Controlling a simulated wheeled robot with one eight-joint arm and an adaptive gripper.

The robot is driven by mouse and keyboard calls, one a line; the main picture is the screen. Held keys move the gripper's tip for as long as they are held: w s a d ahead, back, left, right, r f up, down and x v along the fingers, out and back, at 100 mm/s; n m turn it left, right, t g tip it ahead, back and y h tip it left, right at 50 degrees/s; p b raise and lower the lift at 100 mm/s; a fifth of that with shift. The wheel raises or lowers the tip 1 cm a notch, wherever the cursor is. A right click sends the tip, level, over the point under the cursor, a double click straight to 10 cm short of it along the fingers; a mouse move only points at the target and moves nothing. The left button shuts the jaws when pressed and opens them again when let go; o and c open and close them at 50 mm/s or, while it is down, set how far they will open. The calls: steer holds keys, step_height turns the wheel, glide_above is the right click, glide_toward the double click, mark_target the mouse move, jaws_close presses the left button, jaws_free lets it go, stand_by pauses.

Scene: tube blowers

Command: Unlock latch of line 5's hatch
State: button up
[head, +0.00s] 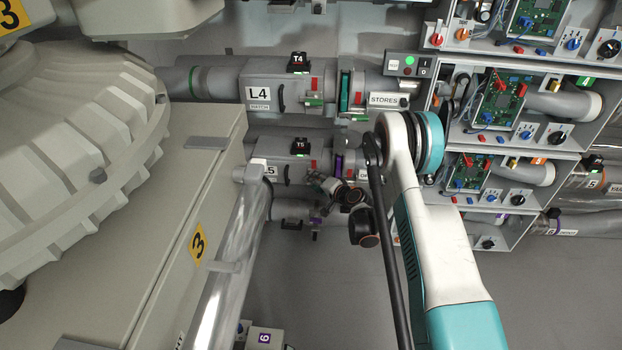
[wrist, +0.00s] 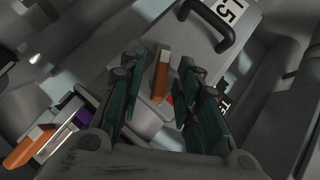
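Line 5's hatch is the grey box marked L5 (wrist: 228,12) with a dark handle (wrist: 215,32). In the head view, line 5's pipe section (head: 283,168) lies below line 4's, its label partly hidden. An orange latch with a pale end (wrist: 161,76) stands out from the hatch face in the wrist view. My gripper (wrist: 162,98) is open, with one teal-padded finger on each side of the latch. Contact with the latch cannot be made out. In the head view my gripper (head: 328,187) is small and partly behind my arm.
A second orange lever (wrist: 28,150) and a purple part (wrist: 75,112) lie left of the gripper. Line 4's hatch (head: 258,94) is above. Circuit-board cabinets (head: 500,95) stand at right.

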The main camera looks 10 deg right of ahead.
jaws_close()
steer(key=shift+a+r, duration=0.1)
stand_by(0.4)
steer(key=n+g+h, duration=0.1)
steer(key=h, duration=0.1)
steer(key=n+g+h, duration=0.1)
steer(key=n+h, duration=0.1)
steer(key=h, duration=0.1)
steer(key=n+g+h, duration=0.2)
steer(key=h, duration=0.1)
steer(key=shift+w+a+r, duration=0.15)
steer(key=shift+a+r, duration=0.05)
steer(key=shift+a, duration=0.2)
stand_by(0.5)
